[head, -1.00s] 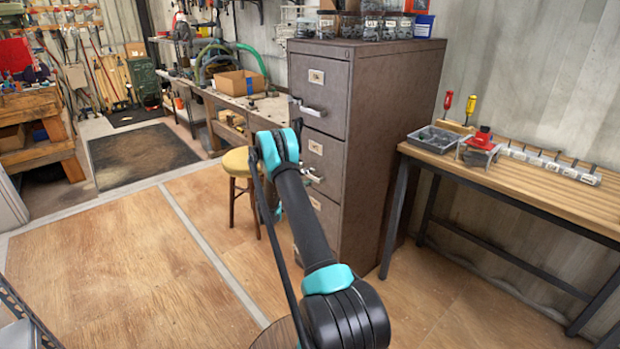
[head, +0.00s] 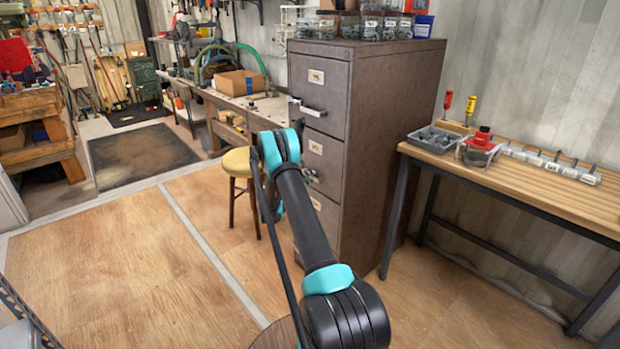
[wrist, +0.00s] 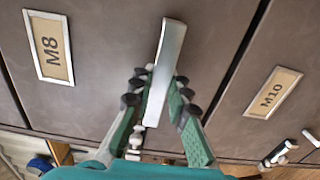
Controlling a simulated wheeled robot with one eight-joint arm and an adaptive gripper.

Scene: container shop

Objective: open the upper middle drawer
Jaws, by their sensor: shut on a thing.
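A tall brown filing cabinet (head: 380,120) stands in the middle of the head view with its drawers stacked on its left face. The upper middle drawer (head: 330,165) is the second from the top and looks flush with the cabinet front. In the wrist view this drawer bears an M8 label (wrist: 50,46). Its pale metal bar handle (wrist: 168,55) lies between the fingers of my gripper (wrist: 160,95), which is shut on it. In the head view my arm hides most of the gripper.
The drawer below carries an M10 label (wrist: 271,93). The top drawer's handle (head: 312,110) sticks out above. A yellow-topped stool (head: 238,163) stands left of the cabinet. A wooden workbench (head: 530,185) is on the right. The floor at left is clear.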

